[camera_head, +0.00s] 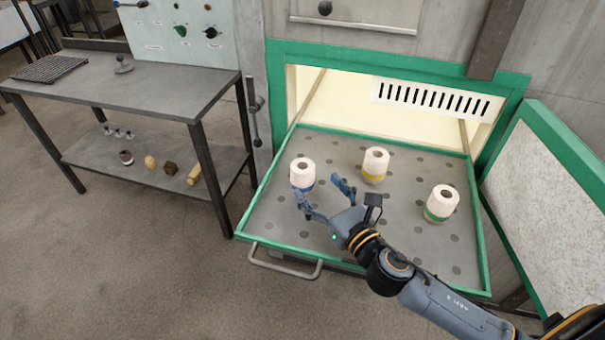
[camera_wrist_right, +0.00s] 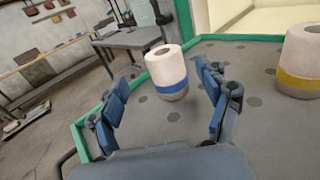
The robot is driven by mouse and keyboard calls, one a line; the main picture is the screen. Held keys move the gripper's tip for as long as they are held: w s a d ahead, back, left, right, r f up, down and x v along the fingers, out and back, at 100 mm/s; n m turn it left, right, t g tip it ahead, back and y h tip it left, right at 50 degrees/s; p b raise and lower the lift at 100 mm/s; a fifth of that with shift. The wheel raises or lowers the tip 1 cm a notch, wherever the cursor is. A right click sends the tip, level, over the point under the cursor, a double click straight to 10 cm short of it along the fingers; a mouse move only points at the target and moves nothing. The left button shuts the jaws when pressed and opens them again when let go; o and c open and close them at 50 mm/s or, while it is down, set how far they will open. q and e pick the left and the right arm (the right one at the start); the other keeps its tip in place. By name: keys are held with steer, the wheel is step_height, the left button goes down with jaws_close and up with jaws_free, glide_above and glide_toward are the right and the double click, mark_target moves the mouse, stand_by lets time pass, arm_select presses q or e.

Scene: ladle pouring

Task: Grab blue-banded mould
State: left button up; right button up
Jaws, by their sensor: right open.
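The blue-banded mould (camera_head: 302,173) is a white hollow cylinder with a blue band, standing upright at the left of the perforated tray. My right gripper (camera_head: 320,192) is open and empty, just in front of this mould, with its fingers pointing toward it. In the right wrist view the blue-banded mould (camera_wrist_right: 167,72) stands beyond and between the open fingers of the right gripper (camera_wrist_right: 160,95); the fingers look apart from it. My left gripper is not in view.
A yellow-banded mould (camera_head: 375,165) and a green-banded mould (camera_head: 440,203) stand on the same green-edged tray (camera_head: 340,138). A tray handle (camera_head: 285,265) sticks out in front. The open door (camera_head: 555,195) is at right, a workbench (camera_head: 150,85) at left.

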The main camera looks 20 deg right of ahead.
mark_target(309, 173)
steer(key=shift+x, duration=1.2)
steer(key=shift+w, duration=0.45)
steer(key=p+x, duration=0.1)
steer(key=x, duration=0.4)
steer(key=shift+d, duration=0.1)
steer(key=shift+r, duration=0.1)
steer(key=shift+c, duration=0.9)
steer(key=c, duration=1.1)
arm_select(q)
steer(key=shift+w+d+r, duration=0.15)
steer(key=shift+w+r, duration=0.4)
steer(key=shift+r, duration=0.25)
arm_select(e)
steer(key=shift+c, duration=1)
steer(key=shift+r, duration=0.1)
